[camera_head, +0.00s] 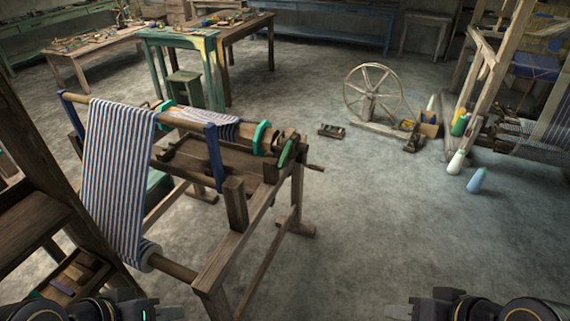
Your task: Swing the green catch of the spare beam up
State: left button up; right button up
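A wooden loom frame (252,232) stands left of centre. A beam with teal end discs (262,138) lies across its top, with striped cloth on it. A green catch (286,153) sits at the beam's right end, on the near side of the right post, slanting up to the right. I cannot tell whether it touches the beam's axle. My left gripper (150,309) is at the bottom left edge, below and left of the loom, far from the catch. My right gripper (400,311) is at the bottom edge, right of the loom, also apart from it. Both are cut off by the frame.
Striped cloth (118,180) hangs down the loom's left side to a lower roller (165,262). A small handle (315,167) sticks out on the right. The floor (370,230) right of the loom is clear.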

aim_at(284, 154)
jog(key=k+j+u, duration=0.1)
jog(key=k+u, duration=0.4)
jog(key=k+j+u, duration=0.25)
jog(key=k+u, duration=0.2)
jog(key=i+l+u, duration=0.25)
jog(key=l, duration=0.4)
jog(key=i+l+u, duration=0.25)
jog(key=i+l, duration=0.15)
jog(key=l, duration=0.35)
jog(key=i+l+u, duration=0.15)
jog(key=l, duration=0.2)
jog(key=i+l, duration=0.1)
jog(key=l, duration=0.3)
jog(key=i+l, duration=0.15)
jog(key=l, duration=0.25)
jog(key=i+l, duration=0.1)
jog(key=l, duration=0.3)
jog(key=i+l, duration=0.15)
jog(key=l, duration=0.25)
jog(key=i+l, duration=0.1)
jog(key=l, duration=0.3)
